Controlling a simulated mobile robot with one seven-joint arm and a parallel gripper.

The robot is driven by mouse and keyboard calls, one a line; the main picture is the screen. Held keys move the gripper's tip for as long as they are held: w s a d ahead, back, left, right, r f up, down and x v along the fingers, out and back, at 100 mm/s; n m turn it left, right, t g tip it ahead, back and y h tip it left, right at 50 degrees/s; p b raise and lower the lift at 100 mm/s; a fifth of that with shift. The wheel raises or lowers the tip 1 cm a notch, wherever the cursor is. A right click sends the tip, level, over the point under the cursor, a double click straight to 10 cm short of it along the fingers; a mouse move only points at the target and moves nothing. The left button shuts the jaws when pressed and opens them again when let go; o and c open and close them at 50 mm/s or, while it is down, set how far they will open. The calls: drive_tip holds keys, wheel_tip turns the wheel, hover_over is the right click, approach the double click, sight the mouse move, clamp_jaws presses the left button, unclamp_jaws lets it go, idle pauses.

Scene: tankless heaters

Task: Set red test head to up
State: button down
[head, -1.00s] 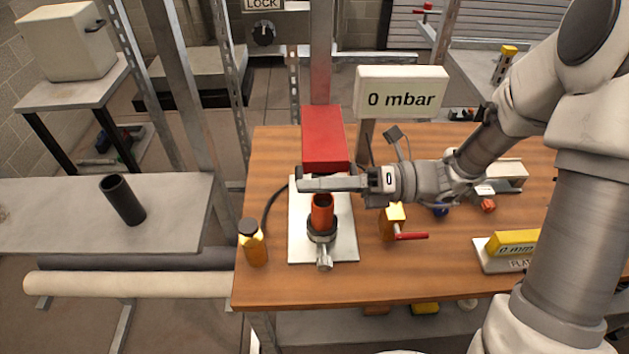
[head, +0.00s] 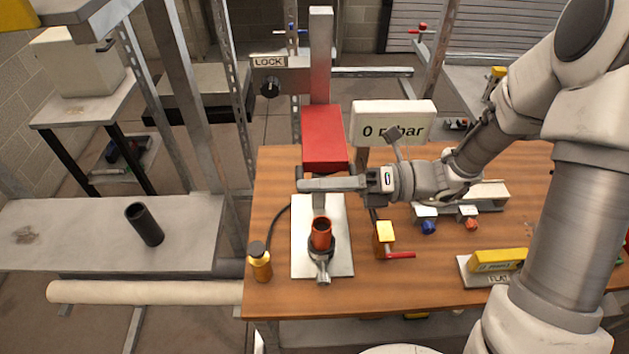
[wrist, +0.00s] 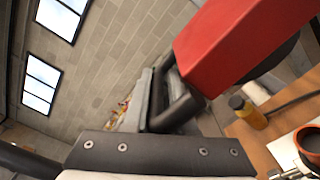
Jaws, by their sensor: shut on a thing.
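The red test head (head: 324,137) is a red block on a grey upright post (head: 320,60), raised above the base plate (head: 340,265). An orange pipe (head: 321,232) stands upright in a clamp on that plate, with a clear gap below the head. My gripper (head: 312,185) reaches in from the right, just below the head's front edge. It is shut on the head's black handle (wrist: 178,110), which shows close in the wrist view beside the red block (wrist: 235,45). The grip contact itself is mostly hidden by the gripper body.
A white "0 mbar" display (head: 392,122) stands behind my arm. A yellow valve with a red lever (head: 385,235) and an amber bottle (head: 260,262) flank the plate. A LOCK panel with a black knob (head: 269,88) is behind left. The front of the wooden table is mostly clear.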

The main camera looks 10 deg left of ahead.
drive_tip(key=shift+s, duration=0.1)
drive_tip(key=c, duration=0.8)
unclamp_jaws()
drive_tip(key=shift+c, duration=0.2)
drive_tip(key=shift+d, duration=0.1)
drive_tip(key=shift+d, duration=0.25)
drive_tip(key=b+v, duration=0.2)
drive_tip(key=v, duration=1.4)
drive_tip(key=shift+w+d, duration=0.25)
drive_tip(key=shift+d, duration=0.1)
